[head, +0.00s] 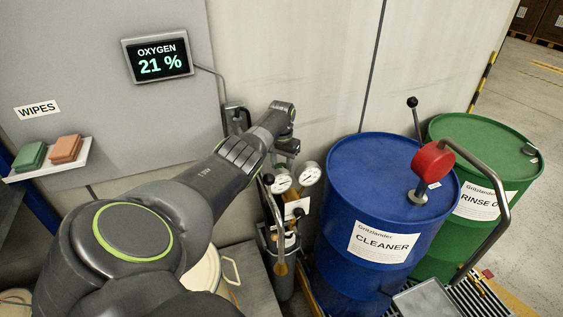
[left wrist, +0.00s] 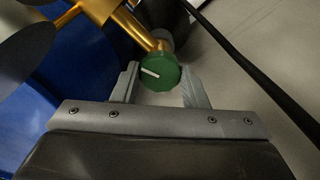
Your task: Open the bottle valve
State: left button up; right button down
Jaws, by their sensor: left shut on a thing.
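The bottle valve is a green knob (left wrist: 160,72) with a white line on its face, on a brass fitting (left wrist: 132,27) in the left wrist view. My left gripper (left wrist: 162,88) is shut on this green knob, one finger on each side of it. My right gripper is in neither view.
A blue CLEANER drum (head: 375,185) with a red-ended pump (head: 433,160) stands right of the bottle. A green RINSE drum (head: 480,150) is behind it. An oxygen display (head: 157,54) reads 21 %. A shelf (head: 70,163) holds green and orange wipes.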

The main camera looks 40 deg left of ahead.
aim_at(282, 166)
pick_arm(q)
jog(key=shift+w+r+m, duration=0.1)
jog(key=shift+m, duration=1.6)
jog(key=o, duration=1)
jog(key=shift+c, duration=0.2)
notch_tip(282, 166, up, 6)
jog(key=shift+f, duration=0.2)
notch_tip(282, 166, up, 12)
jog(key=b, duration=0.2)
jog(key=shift+f, duration=0.15)
